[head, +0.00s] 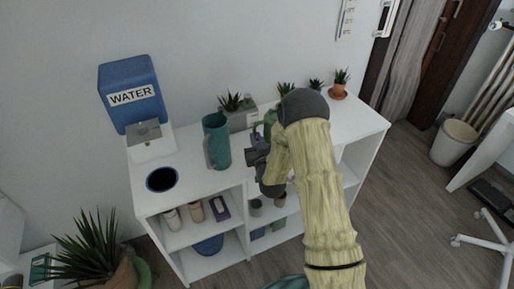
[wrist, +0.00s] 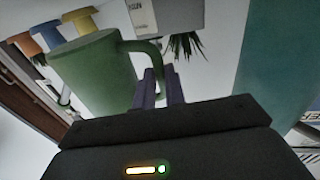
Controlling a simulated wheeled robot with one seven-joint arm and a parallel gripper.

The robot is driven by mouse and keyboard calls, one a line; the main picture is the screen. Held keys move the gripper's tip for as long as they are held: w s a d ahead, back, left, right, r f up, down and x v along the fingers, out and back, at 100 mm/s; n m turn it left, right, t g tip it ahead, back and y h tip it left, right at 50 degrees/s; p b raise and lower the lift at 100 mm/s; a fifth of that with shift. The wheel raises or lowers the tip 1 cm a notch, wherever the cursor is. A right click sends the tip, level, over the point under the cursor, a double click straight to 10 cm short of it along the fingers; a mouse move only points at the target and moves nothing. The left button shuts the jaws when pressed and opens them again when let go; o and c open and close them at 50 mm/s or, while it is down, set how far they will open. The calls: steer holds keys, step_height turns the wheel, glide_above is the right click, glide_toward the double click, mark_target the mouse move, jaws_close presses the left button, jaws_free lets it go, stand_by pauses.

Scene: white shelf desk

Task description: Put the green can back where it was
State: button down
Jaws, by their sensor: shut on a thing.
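The green can (wrist: 95,72), a mug-like vessel with a side handle, fills the left of the wrist view. The two fingers of my gripper (wrist: 159,88) are shut on its handle. In the head view the green can (head: 270,118) shows only as a small part above the white shelf desk's top (head: 190,165), mostly hidden by my arm. My gripper (head: 256,156) is beside it there, partly covered by my wrist. I cannot tell whether the can's base touches the desk top.
A teal pitcher (head: 216,142) stands just left of my gripper. A grey planter (head: 240,118) stands behind. A blue water dispenser (head: 130,92) and a dark round opening (head: 162,180) are at left. A small potted plant (head: 339,85) stands at the far right end.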

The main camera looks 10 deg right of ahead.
steer(key=shift+f, duration=2.05)
steer(key=shift+f, duration=0.1)
steer(key=c, duration=1.5)
jaws_free()
steer(key=shift+o, duration=0.2)
steer(key=s+d+b, duration=0.1)
steer(key=s, duration=1.1)
steer(key=shift+d, duration=0.25)
steer(key=shift+a, duration=0.1)
